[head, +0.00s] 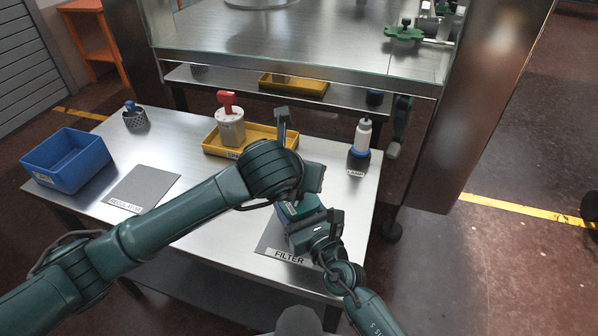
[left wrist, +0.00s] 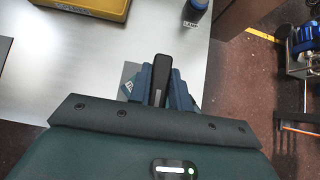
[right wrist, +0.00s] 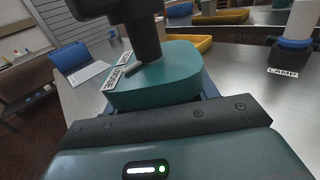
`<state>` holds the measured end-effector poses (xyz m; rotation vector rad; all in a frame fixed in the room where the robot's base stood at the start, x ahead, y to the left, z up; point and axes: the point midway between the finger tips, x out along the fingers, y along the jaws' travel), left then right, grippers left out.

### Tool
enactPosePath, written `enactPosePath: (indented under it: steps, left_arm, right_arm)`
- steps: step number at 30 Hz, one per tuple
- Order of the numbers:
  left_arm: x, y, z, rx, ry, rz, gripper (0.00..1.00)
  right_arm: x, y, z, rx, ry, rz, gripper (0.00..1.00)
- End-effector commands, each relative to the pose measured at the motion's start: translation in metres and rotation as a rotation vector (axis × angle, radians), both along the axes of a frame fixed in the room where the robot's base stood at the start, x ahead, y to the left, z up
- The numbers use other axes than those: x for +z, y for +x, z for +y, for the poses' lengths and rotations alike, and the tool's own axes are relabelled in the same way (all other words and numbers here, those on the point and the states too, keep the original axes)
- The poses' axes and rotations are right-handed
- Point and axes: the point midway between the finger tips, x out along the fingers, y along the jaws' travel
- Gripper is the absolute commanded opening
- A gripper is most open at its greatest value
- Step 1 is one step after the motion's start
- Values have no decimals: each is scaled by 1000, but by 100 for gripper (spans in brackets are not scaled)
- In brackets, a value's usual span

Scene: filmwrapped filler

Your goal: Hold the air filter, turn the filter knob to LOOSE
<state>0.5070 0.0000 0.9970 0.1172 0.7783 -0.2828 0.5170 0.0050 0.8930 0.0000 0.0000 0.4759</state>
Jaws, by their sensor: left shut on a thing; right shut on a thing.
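The teal air filter (head: 287,211) sits on the grey FILTER mat (head: 268,240) at the table's front right, partly hidden by my arms. In the right wrist view its teal body (right wrist: 165,82) is held by my right gripper (head: 318,222), which is shut on it from the front right. A black knob (right wrist: 140,38) stands on top, with a small pointer bar near two label plates; the nearer seems to read LOOSE. My left gripper (left wrist: 160,88) is shut on the knob from above; its dark bar shows between the fingers. The head view hides this grip.
A blue bin (head: 72,159), a REGULATOR mat (head: 146,186) and a small mesh cup (head: 136,121) are left. The left-centre table is clear.

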Motion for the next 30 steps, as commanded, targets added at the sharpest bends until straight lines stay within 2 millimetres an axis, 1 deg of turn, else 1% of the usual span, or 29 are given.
enactPosePath:
  steps: [2, 3, 9, 11, 20, 23, 30]
  left_arm:
    - [-2, 0, 1, 2, 2, 5, 0]
    - [-2, 0, 1, 2, 2, 5, 21]
    - [-1, 0, 0, 1, 2, 3, 38]
    - [-1, 0, 0, 0, 1, 3, 42]
    - [3, -3, 1, -1, -1, 0, 42]
    - [12, -10, 3, -3, -2, -1, 42]
    - [47, -45, 14, -4, -1, -2, 42]
  right_arm:
    - [0, 0, 0, -1, 0, 0, 28]
    - [0, 0, 0, -1, 0, 0, 28]
    - [0, 0, 0, -1, 0, 0, 28]
    - [0, 0, 0, -1, 0, 0, 28]
    - [0, 0, 0, -1, 0, 0, 28]
    - [0, 0, 0, -1, 0, 0, 28]
    - [0, 0, 0, -1, 0, 0, 28]
